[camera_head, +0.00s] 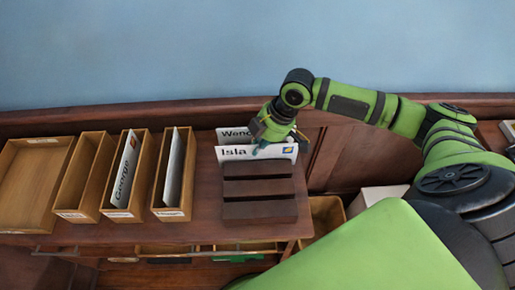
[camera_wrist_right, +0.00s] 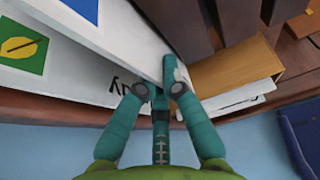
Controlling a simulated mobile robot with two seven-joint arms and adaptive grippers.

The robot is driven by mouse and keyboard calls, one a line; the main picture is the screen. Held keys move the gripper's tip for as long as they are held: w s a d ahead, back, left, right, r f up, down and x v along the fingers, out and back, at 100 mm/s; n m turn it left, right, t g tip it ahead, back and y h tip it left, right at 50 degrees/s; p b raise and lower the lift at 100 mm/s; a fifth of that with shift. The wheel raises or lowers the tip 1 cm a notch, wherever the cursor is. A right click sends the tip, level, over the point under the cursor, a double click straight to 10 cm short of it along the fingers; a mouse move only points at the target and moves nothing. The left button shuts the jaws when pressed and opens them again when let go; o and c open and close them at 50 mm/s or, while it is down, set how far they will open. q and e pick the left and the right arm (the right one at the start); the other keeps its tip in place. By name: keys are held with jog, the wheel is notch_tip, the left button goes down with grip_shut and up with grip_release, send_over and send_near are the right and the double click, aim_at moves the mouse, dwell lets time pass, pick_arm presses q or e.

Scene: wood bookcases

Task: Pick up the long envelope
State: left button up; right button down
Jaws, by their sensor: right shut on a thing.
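A long white envelope (camera_head: 237,154) marked "Isla", with a blue and yellow stamp at its right end, stands upright at the back of a dark slotted wooden rack (camera_head: 259,192). A second white envelope (camera_head: 233,133), its name starting "Wen", stands behind it, partly hidden by my right gripper (camera_head: 270,143). In the right wrist view, the teal fingers of my right gripper (camera_wrist_right: 158,85) are shut at the top edge of the Isla envelope (camera_wrist_right: 120,35). The second envelope (camera_wrist_right: 60,75), with a green and yellow stamp, lies beyond it. My left gripper is out of view.
Several open wooden trays stand left of the rack. One tray (camera_head: 124,175) holds a "George" envelope (camera_head: 125,168); another (camera_head: 173,180) holds a white envelope. The desk (camera_head: 200,225) is bare just left of the rack. A blue wall (camera_head: 200,55) rises behind.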

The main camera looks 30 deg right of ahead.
jog(key=s+d+r+b, duration=0.4)
jog(key=s+d+r, duration=0.3)
jog(key=d+r, duration=0.2)
jog(key=shift+r, duration=1)
jog(key=shift+s, duration=0.1)
